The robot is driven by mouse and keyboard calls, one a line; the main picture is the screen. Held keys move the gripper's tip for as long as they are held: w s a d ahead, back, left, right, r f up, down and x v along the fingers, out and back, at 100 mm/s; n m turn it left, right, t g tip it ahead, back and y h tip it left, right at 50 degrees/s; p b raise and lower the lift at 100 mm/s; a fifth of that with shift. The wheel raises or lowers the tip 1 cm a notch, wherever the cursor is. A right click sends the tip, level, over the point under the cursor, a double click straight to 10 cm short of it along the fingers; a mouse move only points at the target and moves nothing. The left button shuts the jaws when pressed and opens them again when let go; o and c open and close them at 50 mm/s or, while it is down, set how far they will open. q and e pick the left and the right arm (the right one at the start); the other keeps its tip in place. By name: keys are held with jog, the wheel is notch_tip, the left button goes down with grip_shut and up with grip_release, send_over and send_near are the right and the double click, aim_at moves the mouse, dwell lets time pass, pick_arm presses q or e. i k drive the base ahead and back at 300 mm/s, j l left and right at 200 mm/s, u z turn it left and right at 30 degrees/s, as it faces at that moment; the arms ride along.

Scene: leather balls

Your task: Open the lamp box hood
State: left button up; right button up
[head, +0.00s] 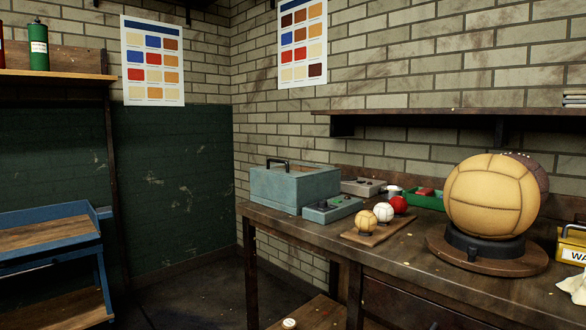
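A grey-blue box (277,191) stands at the left end of the wooden workbench, near the wall corner; it looks like the lamp box. A black handle (277,164) shows at its upper left. I cannot tell from this distance where its hood ends or whether it is shut. A low grey-blue unit (318,214) with small dark and green parts on top sits against its right front. Neither of my grippers is in view.
The workbench (392,262) carries a small board (379,236) with tan, white and red balls, and a large tan leather ball (489,197) on a round stand. A green tray (426,200) sits behind. A blue cart (45,240) stands left; floor between is open.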

aim_at(295, 184)
jog(key=i+j+z, duration=0.1)
jog(key=z, duration=0.45)
jog(key=i+j+z, duration=0.4)
jog(key=j, duration=0.2)
jog(key=j+z, duration=0.15)
jog(key=j, duration=0.2)
jog(key=i+j+z, duration=0.2)
jog(key=j, duration=0.15)
jog(key=k, duration=0.1)
